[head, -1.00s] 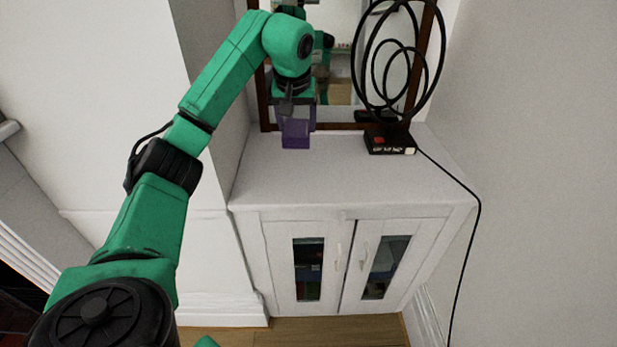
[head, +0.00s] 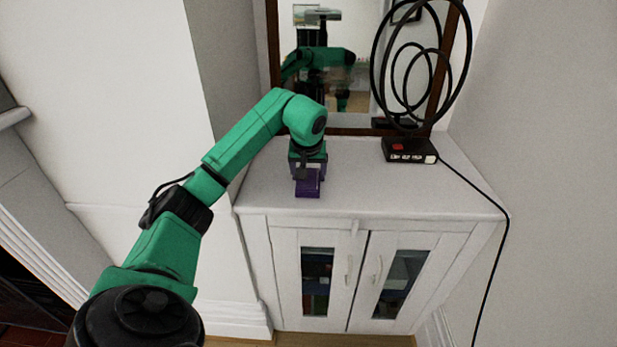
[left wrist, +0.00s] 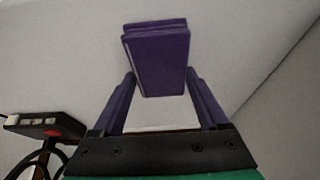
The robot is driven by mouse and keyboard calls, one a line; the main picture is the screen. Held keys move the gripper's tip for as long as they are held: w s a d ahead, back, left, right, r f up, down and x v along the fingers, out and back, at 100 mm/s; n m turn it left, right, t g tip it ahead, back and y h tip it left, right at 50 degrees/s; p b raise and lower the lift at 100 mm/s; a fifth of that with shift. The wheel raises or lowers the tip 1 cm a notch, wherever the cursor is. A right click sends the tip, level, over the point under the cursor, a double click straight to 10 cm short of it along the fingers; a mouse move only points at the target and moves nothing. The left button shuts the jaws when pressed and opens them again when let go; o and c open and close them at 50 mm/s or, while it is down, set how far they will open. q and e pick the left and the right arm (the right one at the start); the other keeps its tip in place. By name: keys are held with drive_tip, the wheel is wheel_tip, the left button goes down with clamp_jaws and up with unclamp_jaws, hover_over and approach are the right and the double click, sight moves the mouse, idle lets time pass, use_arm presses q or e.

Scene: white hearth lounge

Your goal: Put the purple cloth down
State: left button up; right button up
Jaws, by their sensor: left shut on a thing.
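The purple cloth (head: 307,188) is a small folded block over the front left part of the white cabinet's top (head: 370,190). My left gripper (head: 308,174) points down at it and is shut on it. In the left wrist view the cloth (left wrist: 158,58) sits between the tips of the two purple-tinted fingers. I cannot tell whether the cloth touches the cabinet top or hangs just above it. My right gripper is not in view.
A black power strip (head: 410,151) with a red switch stands at the back right of the top, with a coiled black cable (head: 378,75) above it. A wood-framed mirror (head: 352,60) stands behind. The top's middle and right front are clear.

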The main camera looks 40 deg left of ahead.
sight(308, 187)
use_arm(q)
drive_tip(key=shift+f, duration=0.3)
drive_tip(key=o, duration=1.1)
drive_tip(key=shift+w, duration=0.1)
drive_tip(key=shift+r, duration=0.1)
drive_tip(key=p+v, duration=0.1)
drive_tip(key=v, duration=1.1)
